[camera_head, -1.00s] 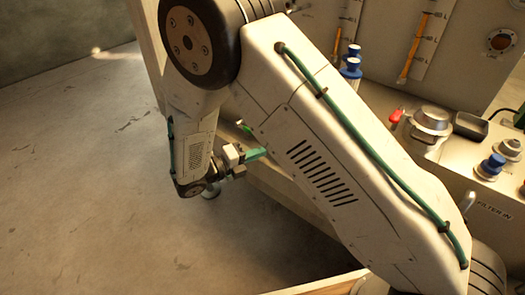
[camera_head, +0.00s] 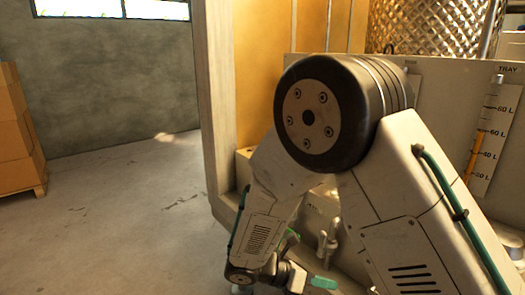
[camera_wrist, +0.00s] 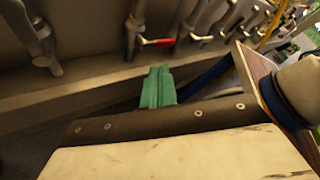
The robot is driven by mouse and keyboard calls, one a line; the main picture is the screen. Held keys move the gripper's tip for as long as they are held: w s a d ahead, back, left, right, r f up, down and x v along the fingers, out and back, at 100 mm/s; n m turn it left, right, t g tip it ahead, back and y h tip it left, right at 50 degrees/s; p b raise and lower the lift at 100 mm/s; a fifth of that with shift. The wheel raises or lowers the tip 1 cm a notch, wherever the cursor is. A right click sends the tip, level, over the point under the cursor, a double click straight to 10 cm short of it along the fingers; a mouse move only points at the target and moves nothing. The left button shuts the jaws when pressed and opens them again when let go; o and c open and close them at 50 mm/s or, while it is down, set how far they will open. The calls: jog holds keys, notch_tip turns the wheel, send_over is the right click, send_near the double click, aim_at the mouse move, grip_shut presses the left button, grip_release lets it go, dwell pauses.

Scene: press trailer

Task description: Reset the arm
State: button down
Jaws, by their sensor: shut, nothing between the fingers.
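My gripper (camera_wrist: 158,88) shows in the wrist view as two green fingers pressed together, with nothing between them. In the head view its green fingertip (camera_head: 323,283) shows low in the picture, at the end of my folded arm. My arm's large joint and upper link cover much of the middle and right of the head view. In the wrist view the fingers are in front of a pale ledge with pipes behind it; I cannot tell how far apart they are.
The trailer panel has a scale gauge (camera_head: 487,140) at the right. In the wrist view, a red-handled valve (camera_wrist: 156,42) and grey pipes stand beyond the fingers. Stacked cartons (camera_head: 18,130) stand on a pallet at the far left. The floor (camera_head: 130,220) between is clear.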

jog(key=s+d+r+m+y, duration=0.5)
jog(key=s+r+m+y, duration=0.2)
jog(key=s+r+m, duration=0.3)
jog(key=s+d+r+m+t+y, duration=0.1)
jog(key=s+d+r+m+y, duration=0.5)
jog(key=s+r+m, duration=0.4)
jog(key=r+m+y, duration=0.1)
jog(key=m, duration=0.4)
jog(key=shift+d+r, duration=0.25)
jog(key=shift+d, duration=0.05)
jog(key=shift+d, duration=0.1)
